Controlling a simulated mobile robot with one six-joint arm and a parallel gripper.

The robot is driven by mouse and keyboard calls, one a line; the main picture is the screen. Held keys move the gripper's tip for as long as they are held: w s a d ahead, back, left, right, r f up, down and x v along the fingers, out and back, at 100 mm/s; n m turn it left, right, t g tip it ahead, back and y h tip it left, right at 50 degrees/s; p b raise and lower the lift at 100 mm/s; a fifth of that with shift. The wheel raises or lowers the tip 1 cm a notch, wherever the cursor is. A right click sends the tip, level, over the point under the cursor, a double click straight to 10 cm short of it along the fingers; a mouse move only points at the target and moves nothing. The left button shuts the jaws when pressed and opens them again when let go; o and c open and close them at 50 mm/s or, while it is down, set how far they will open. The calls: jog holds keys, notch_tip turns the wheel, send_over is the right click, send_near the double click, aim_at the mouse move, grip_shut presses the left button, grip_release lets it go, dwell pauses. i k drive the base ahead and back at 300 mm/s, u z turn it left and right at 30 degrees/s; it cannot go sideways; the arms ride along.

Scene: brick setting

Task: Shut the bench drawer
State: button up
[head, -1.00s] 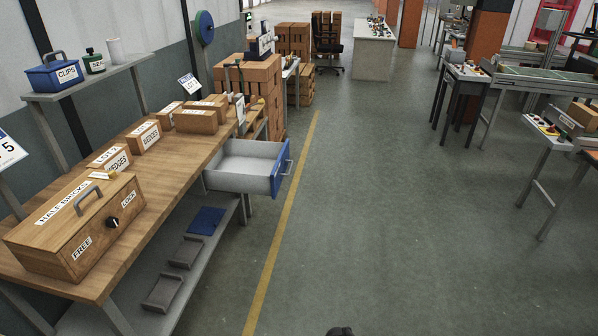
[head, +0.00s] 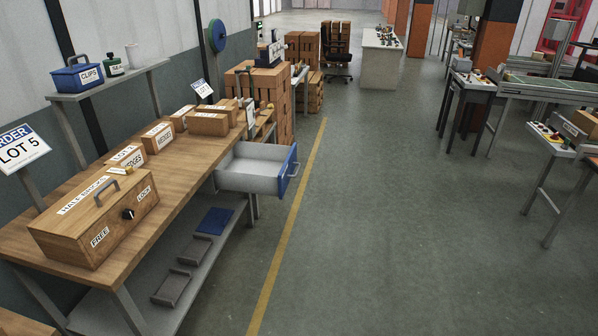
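The bench drawer (head: 254,178) is pulled out of the right side of the wooden bench (head: 172,190). It has pale grey walls and a blue front (head: 286,172) with a handle (head: 293,170). The inside that I can see looks empty. My gripper does not show in the head view.
On the bench stand a large wooden box with a knob (head: 110,222) and several smaller labelled boxes (head: 208,124). A lower shelf holds a blue mat (head: 215,221) and grey trays (head: 171,288). The floor (head: 370,230) right of the yellow line (head: 285,240) is clear.

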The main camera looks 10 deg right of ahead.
aim_at(260, 169)
jog(key=u, duration=0.2)
jog(key=i, duration=1.2)
jog(key=u, duration=0.9)
